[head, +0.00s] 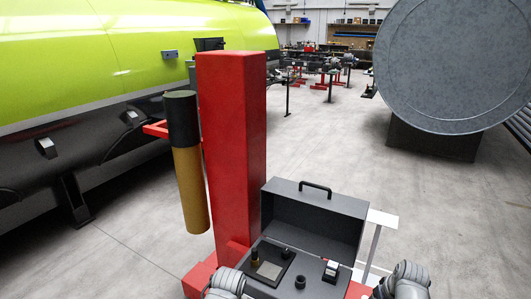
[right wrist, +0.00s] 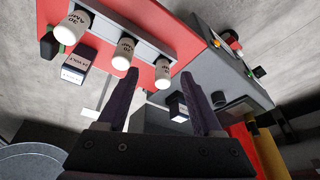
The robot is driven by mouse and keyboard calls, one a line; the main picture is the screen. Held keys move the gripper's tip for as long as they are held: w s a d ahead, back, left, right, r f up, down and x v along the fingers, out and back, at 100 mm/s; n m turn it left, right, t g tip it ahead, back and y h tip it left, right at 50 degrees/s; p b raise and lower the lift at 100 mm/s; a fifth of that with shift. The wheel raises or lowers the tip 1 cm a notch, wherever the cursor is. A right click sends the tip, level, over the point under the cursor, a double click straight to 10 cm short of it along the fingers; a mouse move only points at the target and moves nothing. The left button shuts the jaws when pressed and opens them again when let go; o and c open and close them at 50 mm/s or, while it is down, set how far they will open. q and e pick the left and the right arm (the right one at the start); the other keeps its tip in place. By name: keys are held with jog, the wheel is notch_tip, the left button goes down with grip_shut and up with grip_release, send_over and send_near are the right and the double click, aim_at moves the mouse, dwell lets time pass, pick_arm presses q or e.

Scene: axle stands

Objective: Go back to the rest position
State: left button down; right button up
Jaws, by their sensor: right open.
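My right gripper (right wrist: 160,88) shows in the right wrist view, its two dark fingers spread apart with nothing held between them. Past the fingertips are the red surface and the grey toolbox, and I see no contact with either. In the head view, grey rounded parts of my arms show at the bottom edge, one on each side of the toolbox (head: 315,215). My left gripper is not in view. The right gripper's jaws cannot be made out in the head view.
The toolbox is open, with small parts inside. A red post (head: 233,150) stands left of it beside a black-and-tan cylinder (head: 188,165). In the wrist view, white labelled cylinders (right wrist: 125,52) stand on a red surface (right wrist: 178,35) beside small boxes (right wrist: 79,65).

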jog(key=s+a+n+g, duration=0.2)
jog(key=a, duration=1.3)
jog(key=s+a+f+n+g+h, duration=0.1)
jog(key=s+a+n+g, duration=0.1)
jog(key=a, duration=1.4)
jog(key=shift+s+a, duration=0.2)
